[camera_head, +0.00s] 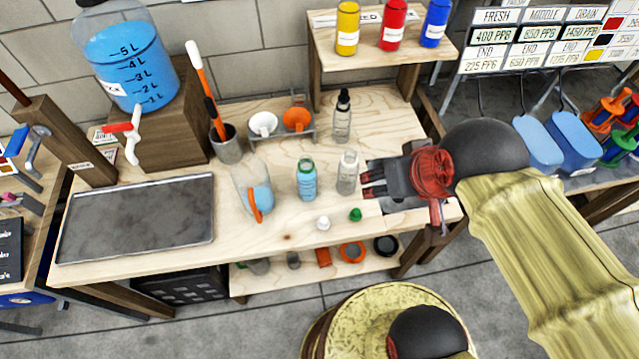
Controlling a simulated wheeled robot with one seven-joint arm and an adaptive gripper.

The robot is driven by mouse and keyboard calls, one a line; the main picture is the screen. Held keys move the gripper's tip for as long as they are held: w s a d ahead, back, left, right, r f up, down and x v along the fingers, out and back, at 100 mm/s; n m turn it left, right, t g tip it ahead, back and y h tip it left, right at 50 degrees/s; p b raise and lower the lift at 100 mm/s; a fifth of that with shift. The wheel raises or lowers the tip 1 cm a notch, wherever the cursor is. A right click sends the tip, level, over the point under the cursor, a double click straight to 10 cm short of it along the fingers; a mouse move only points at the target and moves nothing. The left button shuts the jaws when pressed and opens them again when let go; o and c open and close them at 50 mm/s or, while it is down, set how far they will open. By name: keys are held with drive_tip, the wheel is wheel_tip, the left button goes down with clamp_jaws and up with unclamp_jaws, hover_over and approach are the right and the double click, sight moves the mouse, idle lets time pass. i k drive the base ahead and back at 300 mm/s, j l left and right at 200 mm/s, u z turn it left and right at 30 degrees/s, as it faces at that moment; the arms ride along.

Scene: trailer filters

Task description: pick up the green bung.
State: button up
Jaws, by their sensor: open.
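The green bung (355,214) is a small green piece on the wooden bench top near its front edge. A small white bung (323,223) sits to its left, apart from it. My gripper (368,181) is open and empty, its fingers pointing left. In the picture it is above and slightly right of the green bung, apart from it. The fingertips are close to a clear bottle (347,172); I cannot tell whether they touch it.
A bottle of blue liquid (307,180) and a tilted clear jug (254,190) stand left of the clear bottle. A dropper bottle (342,117) is behind. A grey tray (137,218) covers the bench's left. A lower shelf (300,275) holds rings. The bench front beside the tray is bare.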

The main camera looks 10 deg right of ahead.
sight(355, 214)
drive_tip(key=k+z, duration=0.35)
drive_tip(key=k+l+z, duration=0.15)
drive_tip(key=k+z, duration=0.2)
drive_tip(key=k+l+z, duration=0.2)
drive_tip(key=z, duration=0.15)
drive_tip(key=k, duration=0.05)
